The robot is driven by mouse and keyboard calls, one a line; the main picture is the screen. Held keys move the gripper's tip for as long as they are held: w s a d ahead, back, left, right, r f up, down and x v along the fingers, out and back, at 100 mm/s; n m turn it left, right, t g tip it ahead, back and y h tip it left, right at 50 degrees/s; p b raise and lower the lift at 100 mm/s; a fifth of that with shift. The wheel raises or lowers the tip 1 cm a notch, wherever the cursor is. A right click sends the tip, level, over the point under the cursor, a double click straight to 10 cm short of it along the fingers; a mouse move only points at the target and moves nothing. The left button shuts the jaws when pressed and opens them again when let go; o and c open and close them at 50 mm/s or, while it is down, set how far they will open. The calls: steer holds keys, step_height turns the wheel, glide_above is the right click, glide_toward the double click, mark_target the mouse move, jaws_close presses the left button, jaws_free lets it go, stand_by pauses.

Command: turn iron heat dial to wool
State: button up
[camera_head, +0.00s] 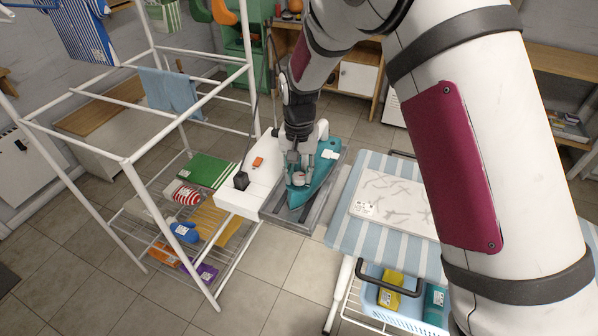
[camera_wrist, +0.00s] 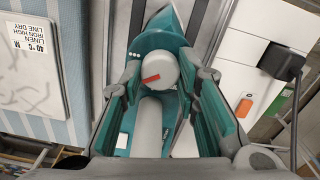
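The teal iron (camera_head: 318,187) rests on a grey metal tray beside a white ledge. In the wrist view the iron (camera_wrist: 160,35) points its tip to the top. Its round pale grey heat dial (camera_wrist: 157,70) carries a red mark; the dial (camera_head: 298,178) also shows below the fingers in the head view. My gripper (camera_head: 297,165) points down over the iron. In the wrist view my gripper (camera_wrist: 160,78) is open, one finger on each side of the dial. I cannot tell whether the fingers touch it. No readable setting names show on the dial.
A white unit with an orange switch (camera_wrist: 244,107) and a black plug (camera_wrist: 281,62) stands close beside the iron. A white drying rack (camera_head: 127,162) stands at left.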

mark_target(299, 176)
steer(key=shift+o, duration=0.6)
step_height(299, 176, up, 12)
stand_by(0.5)
steer(key=s+d+r+t, duration=0.2)
steer(key=s+d+r, duration=1.1)
steer(key=d+r, duration=0.1)
steer(key=s+d+t, duration=0.1)
steer(key=s+d, duration=0.3)
steer(key=s, duration=0.4)
steer(key=s+d+n+t, duration=0.1)
steer(key=s+d, duration=0.3)
steer(key=s, duration=0.4)
steer(key=shift+s+f, duration=0.2)
steer(key=shift+s, duration=0.1)
